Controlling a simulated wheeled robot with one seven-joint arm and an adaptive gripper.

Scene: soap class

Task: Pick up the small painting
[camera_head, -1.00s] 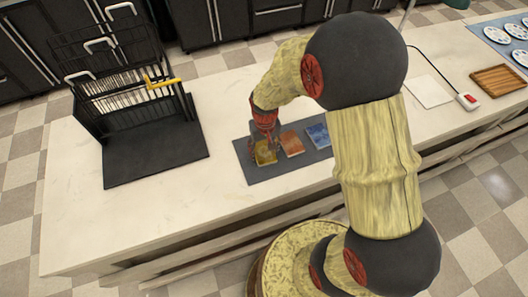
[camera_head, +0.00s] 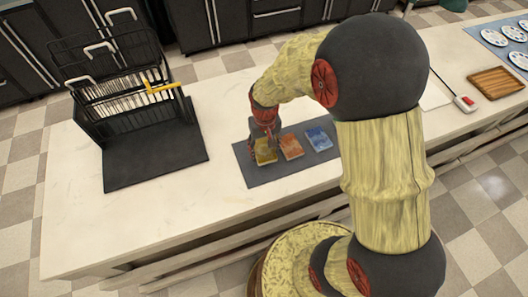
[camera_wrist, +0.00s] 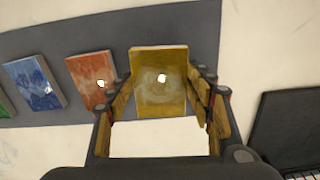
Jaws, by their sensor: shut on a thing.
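The small yellow painting (camera_head: 266,152) is at the left end of a row of small paintings over the dark grey mat (camera_head: 250,173). My gripper (camera_head: 264,141) is above it, fingers pointing down, shut on it. In the wrist view, the fingers (camera_wrist: 163,88) hold the yellow painting (camera_wrist: 158,98) from both sides. It looks larger there than its neighbours and seems a little above the mat; the exact gap cannot be told. An orange painting (camera_head: 291,147) and a blue painting (camera_head: 318,139) lie flat beside it. A green one (camera_wrist: 5,104) shows at the wrist view's left edge.
A black dish rack (camera_head: 125,95) with white plates stands on a black mat (camera_head: 155,165) to the left. A wooden tray (camera_head: 494,80) and a red-switched power strip (camera_head: 465,103) lie to the right. The counter's front left is bare.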

